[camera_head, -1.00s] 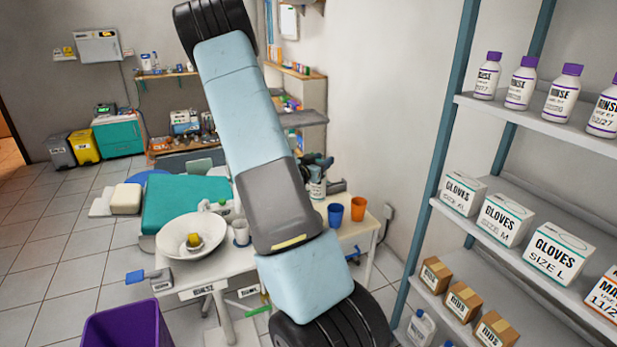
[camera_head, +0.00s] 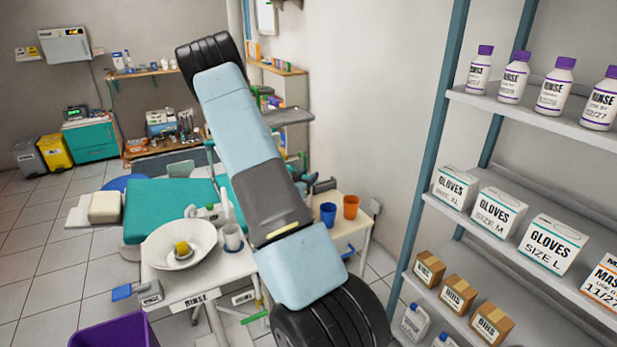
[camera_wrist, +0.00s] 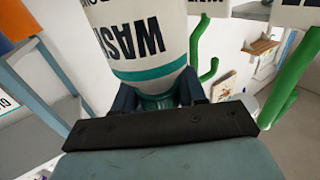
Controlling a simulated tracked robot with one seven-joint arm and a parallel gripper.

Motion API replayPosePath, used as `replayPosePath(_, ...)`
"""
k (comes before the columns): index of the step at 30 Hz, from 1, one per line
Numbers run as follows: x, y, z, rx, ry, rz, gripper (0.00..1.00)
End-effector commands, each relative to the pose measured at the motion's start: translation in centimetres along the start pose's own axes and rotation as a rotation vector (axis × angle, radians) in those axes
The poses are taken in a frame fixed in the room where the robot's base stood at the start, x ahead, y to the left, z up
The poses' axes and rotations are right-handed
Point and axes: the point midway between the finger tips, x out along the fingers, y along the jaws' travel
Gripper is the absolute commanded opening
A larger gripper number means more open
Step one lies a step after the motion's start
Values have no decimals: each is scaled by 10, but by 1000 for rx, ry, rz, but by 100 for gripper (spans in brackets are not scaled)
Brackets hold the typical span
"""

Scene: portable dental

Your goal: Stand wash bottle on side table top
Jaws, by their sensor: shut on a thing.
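The wash bottle (camera_wrist: 135,35) is white with a teal band and dark WASH lettering, upside down in the wrist view. My gripper (camera_wrist: 158,98) is shut on its narrow end, with a dark finger on each side. The bottle's far end is cut off by the frame. In the head view my arm hides most of the gripper and I cannot make out the bottle. A white table (camera_head: 205,280) stands behind my arm, bearing a white bowl (camera_head: 160,250) and a grey-white mug (camera_head: 232,237). My arm covers part of the top.
A blue cup (camera_head: 328,214) and an orange cup (camera_head: 351,206) stand on the white surface right of my arm. A shelf rack (camera_head: 520,250) with bottles and boxes is close on the right. A purple bin (camera_head: 115,333) is at front left. Green hooks (camera_wrist: 295,90) show near the bottle.

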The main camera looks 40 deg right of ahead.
Motion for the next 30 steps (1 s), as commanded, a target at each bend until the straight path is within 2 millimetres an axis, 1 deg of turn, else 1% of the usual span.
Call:
replayPosePath(8,0,0,1,0,1,0,0)
replayPosePath(9,0,0,1,0,0,0,45)
replayPosePath(16,0,0,1,0,0,0,66)
replayPosePath(25,0,0,-1,0,0,0,66)
replayPosePath(28,-9,-1,0,-1,-1,-1,66)
replayPosePath(30,-18,-1,0,-2,-3,-2,66)
